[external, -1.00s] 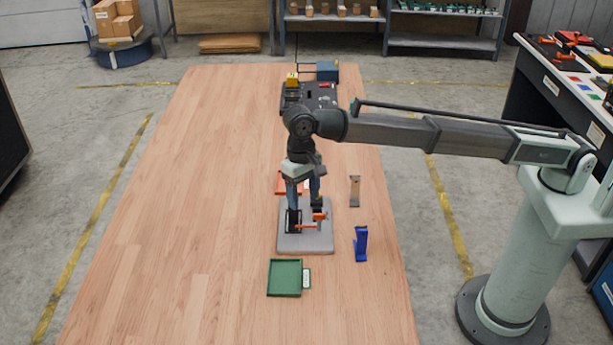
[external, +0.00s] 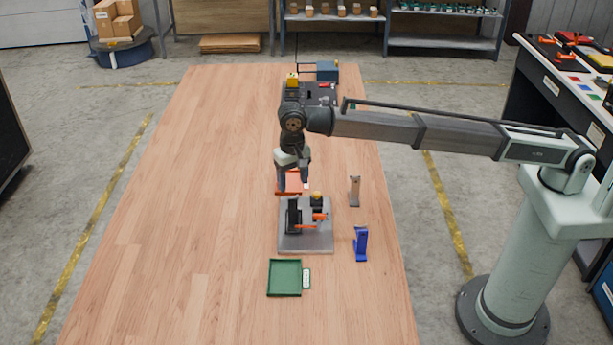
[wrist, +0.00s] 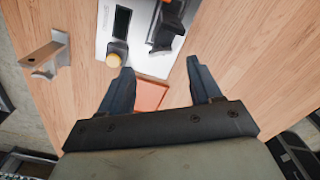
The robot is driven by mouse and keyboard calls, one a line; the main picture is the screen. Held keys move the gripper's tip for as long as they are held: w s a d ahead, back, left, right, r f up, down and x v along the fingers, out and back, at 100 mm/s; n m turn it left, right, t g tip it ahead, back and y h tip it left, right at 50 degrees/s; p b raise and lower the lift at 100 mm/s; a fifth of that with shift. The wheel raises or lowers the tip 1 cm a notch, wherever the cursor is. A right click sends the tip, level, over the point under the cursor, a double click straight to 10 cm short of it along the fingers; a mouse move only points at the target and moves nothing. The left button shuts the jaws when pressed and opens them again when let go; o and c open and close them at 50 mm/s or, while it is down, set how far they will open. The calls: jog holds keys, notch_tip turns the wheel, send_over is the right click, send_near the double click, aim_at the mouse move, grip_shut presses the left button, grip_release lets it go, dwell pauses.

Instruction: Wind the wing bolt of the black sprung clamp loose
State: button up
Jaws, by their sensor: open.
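The black clamp (external: 294,216) stands upright on the left part of a grey plate (external: 305,243) on the wooden table. It also shows at the top of the wrist view (wrist: 166,28). An orange handle-like part (external: 306,227) lies low in front of it, and another orange part (external: 320,217) is at its right. I cannot tell which part is the wing bolt. My gripper (wrist: 165,80) is open and empty, its two fingers apart. In the external view it hangs behind the plate, above a red-orange tray (external: 288,188), clear of the clamp.
A yellow-topped black knob (wrist: 113,60) stands on the plate. A green tray (external: 285,278) lies in front. The left side of the table is clear.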

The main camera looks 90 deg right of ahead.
jog(key=shift+f, duration=2.5)
jog(key=c, duration=1.1)
jog(key=shift+o, duration=0.2)
